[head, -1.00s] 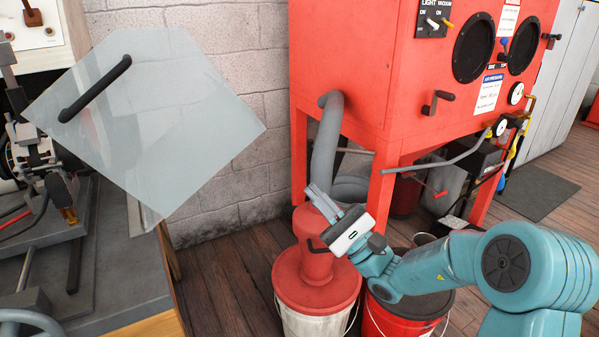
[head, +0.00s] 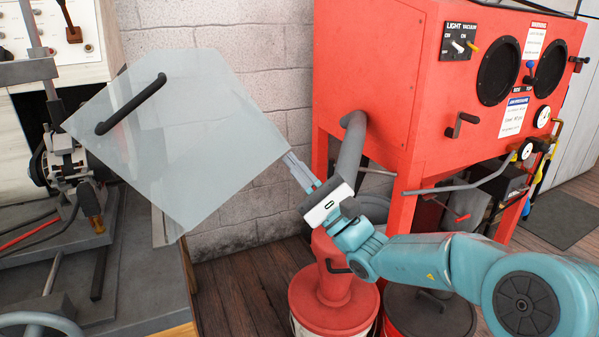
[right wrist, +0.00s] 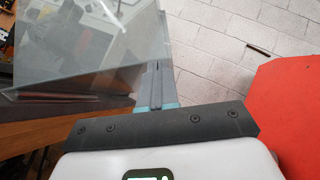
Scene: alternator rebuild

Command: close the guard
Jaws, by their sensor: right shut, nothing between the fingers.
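The guard (head: 190,130) is a clear, pale, angular sheet with a black bar handle (head: 132,104) near its upper left. It stands tilted and raised over the test bench at the left of the head view. It also shows at the upper left of the right wrist view (right wrist: 85,45). My right gripper (head: 289,158) is shut and empty, its fingertips at the guard's right corner. In the right wrist view its fingers (right wrist: 157,70) lie alongside the guard's edge; I cannot tell whether they touch. My left gripper is not in view.
The bench (head: 135,285) at left carries a clamped machine (head: 72,170). A white brick wall (head: 262,95) stands behind the guard. A red blasting cabinet (head: 375,80) stands to the right, with a red-lidded bucket (head: 333,305) below my right arm.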

